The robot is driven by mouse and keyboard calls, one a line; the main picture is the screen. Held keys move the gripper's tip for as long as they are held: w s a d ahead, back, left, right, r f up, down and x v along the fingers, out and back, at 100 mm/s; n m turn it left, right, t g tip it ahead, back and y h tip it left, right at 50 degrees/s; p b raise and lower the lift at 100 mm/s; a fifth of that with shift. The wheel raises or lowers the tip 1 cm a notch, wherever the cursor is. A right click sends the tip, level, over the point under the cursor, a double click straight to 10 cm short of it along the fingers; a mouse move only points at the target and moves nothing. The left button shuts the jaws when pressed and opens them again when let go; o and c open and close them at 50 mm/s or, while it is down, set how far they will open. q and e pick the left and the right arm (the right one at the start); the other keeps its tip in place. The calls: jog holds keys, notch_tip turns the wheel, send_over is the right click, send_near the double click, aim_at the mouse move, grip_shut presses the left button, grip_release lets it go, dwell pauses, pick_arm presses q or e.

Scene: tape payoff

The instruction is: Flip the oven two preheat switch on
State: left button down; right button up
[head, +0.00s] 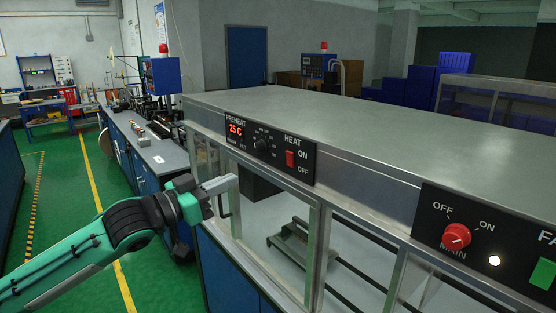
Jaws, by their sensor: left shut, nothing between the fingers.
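A black preheat panel (268,147) is on the metal front of the long oven. It carries a red display (236,129) reading 25 C, a black dial (261,144) and a red rocker switch (290,158) marked HEAT, ON above and OFF below. I cannot tell which way the rocker is tipped. My left gripper (228,184) is shut and empty, below and left of the panel, in front of the oven's frame. It appears apart from the switch. My right gripper is not in view. No oven number is readable.
A second panel (488,240) at right has a red MAIN knob (456,236), a lit white lamp (494,261) and a green button (544,274). The oven's flat metal top (340,120) is bare. A workbench (150,150) with equipment stands behind left; green floor lies open at left.

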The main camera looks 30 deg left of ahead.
pick_arm(q)
jog(key=shift+s+d+r, duration=0.1)
jog(key=shift+d, duration=0.05)
dwell(0.3)
jog(key=p, duration=0.7)
send_near(288, 153)
jog(key=shift+x, duration=2.65)
jog(key=shift+p+x, duration=0.4)
jog(key=shift+x, duration=0.4)
